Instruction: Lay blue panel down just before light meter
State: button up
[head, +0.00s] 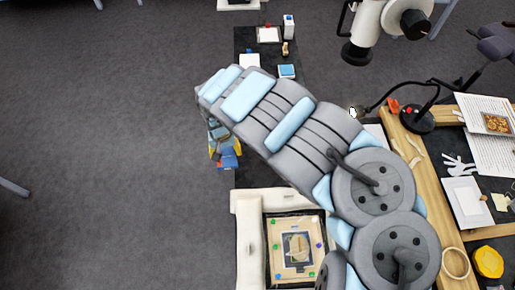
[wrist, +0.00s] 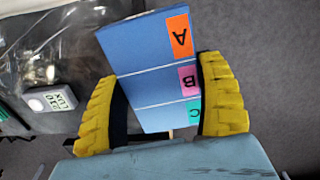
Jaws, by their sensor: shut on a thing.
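The blue panel (wrist: 143,49) fills the middle of the wrist view, with an orange A label, a pink B label and a green C label. My gripper (wrist: 160,72) is shut on it, one yellow ribbed finger at each side edge. In the head view a small part of the panel (head: 230,161) shows below my gripper (head: 219,143), at the left edge of the dark table; my arm hides much of that area. The light meter (wrist: 52,101), a pale device with a LUX display, lies left of the gripper in the wrist view, apart from the panel.
A clear bag-like item (wrist: 50,55) lies beside the light meter. A black lamp (head: 417,118) and a microscope (head: 380,22) stand at the right. Open carpet (head: 100,150) lies left.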

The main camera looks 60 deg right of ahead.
jog(key=shift+m, duration=0.7)
jog(key=shift+s+d+f+b, duration=0.85)
jog(key=shift+d+f+b, duration=1.1)
jog(key=shift+d, duration=0.95)
jog(key=shift+s+d+f+b, duration=0.85)
jog(key=shift+d+f+b, duration=0.6)
jog(key=shift+d+b, duration=1.2)
jog(key=shift+s+d+f+b, duration=0.85)
jog(key=shift+d+f+b, duration=0.95)
jog(key=shift+d, duration=1.35)
jog(key=shift+d, duration=0.1)
jog(key=shift+s+d+f, duration=0.1)
jog(key=shift+f, duration=0.1)
jog(key=shift+f+b, duration=0.4)
jog(key=shift+f, duration=1.05)
jog(key=o, duration=1.2)
jog(key=shift+f, duration=0.1)
